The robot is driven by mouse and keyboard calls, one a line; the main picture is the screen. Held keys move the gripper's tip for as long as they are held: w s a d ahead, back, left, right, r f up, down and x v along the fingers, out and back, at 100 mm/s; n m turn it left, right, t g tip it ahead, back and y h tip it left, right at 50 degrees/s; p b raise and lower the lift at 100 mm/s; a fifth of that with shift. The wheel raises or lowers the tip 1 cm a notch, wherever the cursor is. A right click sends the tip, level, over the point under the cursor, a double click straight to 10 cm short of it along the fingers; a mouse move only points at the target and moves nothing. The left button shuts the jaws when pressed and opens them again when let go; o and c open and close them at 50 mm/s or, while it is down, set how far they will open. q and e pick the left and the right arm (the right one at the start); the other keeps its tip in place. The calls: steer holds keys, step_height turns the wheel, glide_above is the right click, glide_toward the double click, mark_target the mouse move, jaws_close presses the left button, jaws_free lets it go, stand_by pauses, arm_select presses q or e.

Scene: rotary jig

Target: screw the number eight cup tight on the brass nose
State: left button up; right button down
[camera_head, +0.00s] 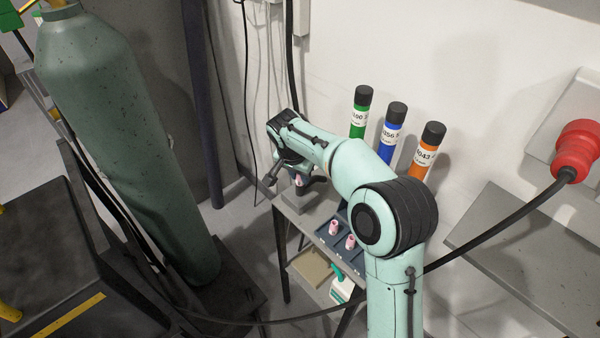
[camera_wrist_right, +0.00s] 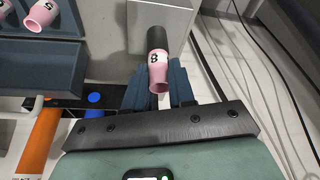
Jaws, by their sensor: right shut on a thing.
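The number eight cup (camera_wrist_right: 158,68) is pink with a black 8 on a white band. In the right wrist view it sits between the two blue-grey fingers of my right gripper (camera_wrist_right: 158,92), which is shut on it. The cup's far end meets a dark cylinder (camera_wrist_right: 156,38) that sticks out of a grey block (camera_wrist_right: 178,18). No brass shows, and I cannot tell how tightly the cup is seated. In the head view my right gripper (camera_head: 297,181) is at the small table's far left end, with a bit of pink showing. My left gripper is not in view.
Two other pink cups (camera_head: 334,227) (camera_head: 350,241) stand in a blue-grey tray (camera_head: 326,240) on the small table. Green, blue and orange tubes stand behind my arm. A big green gas cylinder (camera_head: 125,140) stands at left. A black cable crosses in front.

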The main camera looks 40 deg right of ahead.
steer(key=shift+r+m+g, duration=0.1)
steer(key=shift+m+g, duration=0.2)
steer(key=shift+m, duration=0.7)
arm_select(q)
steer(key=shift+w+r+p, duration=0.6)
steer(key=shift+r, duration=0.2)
arm_select(e)
steer(key=m+g, duration=0.1)
steer(key=m, duration=0.2)
steer(key=c, duration=0.9)
jaws_free()
steer(key=shift+o, duration=0.2)
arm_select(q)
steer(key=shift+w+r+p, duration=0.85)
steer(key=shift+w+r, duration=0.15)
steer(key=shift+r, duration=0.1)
arm_select(e)
steer(key=v, duration=1.3)
steer(key=shift+a, duration=0.25)
